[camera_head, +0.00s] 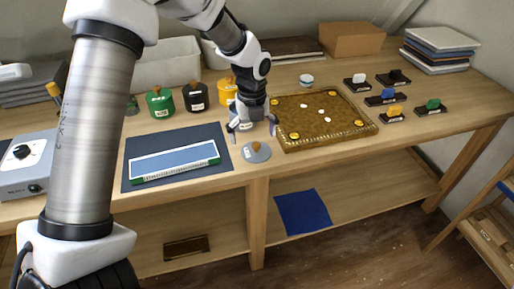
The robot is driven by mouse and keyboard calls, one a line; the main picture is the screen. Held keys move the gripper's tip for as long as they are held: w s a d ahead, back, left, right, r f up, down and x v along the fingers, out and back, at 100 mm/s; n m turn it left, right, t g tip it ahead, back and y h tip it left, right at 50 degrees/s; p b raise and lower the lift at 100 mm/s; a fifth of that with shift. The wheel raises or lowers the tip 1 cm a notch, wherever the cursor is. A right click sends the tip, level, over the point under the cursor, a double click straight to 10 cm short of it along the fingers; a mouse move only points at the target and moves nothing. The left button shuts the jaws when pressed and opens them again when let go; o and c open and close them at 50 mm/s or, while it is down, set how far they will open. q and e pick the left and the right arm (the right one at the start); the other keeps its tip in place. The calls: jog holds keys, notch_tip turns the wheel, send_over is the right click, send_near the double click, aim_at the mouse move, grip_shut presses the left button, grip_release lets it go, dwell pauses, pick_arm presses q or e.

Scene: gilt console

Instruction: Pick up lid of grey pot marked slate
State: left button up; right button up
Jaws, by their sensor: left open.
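A round grey lid (262,155) with a brown knob (256,146) and a small pale label shows near the front edge of the wooden table. It looks low and flat; I cannot tell whether a grey pot is under it, and the label is too small to read. My left gripper (252,126) is open and points down just behind the lid, its fingers spread and apart from the knob. No object shows between its fingers. My right gripper is not in view.
Green (160,103), black (195,97) and yellow (227,92) lidded pots stand behind, left of the gripper. A dark mat (132,176) with a blue-and-white panel lies left of the lid. A brown patterned board (310,130) lies right. Small labelled blocks stand farther right.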

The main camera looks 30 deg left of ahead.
aim_at(256, 144)
pick_arm(q)
jog(key=shift+s+f, duration=0.2)
jog(key=shift+f, duration=0.25)
jog(key=shift+s+f, duration=0.2)
jog(key=shift+f, duration=0.25)
jog(key=w+f, duration=0.2)
jog(key=f, duration=0.1)
jog(key=shift+w+f, duration=0.3)
jog(key=shift+w, duration=0.2)
jog(key=shift+s+r, duration=0.45)
jog(key=shift+s, duration=0.1)
jog(key=c, duration=0.6)
jog(key=shift+s, duration=0.1)
jog(key=c, duration=0.6)
jog(key=shift+w+f, duration=0.15)
jog(key=shift+w, duration=0.15)
grip_shut()
jog(key=shift+s, duration=0.1)
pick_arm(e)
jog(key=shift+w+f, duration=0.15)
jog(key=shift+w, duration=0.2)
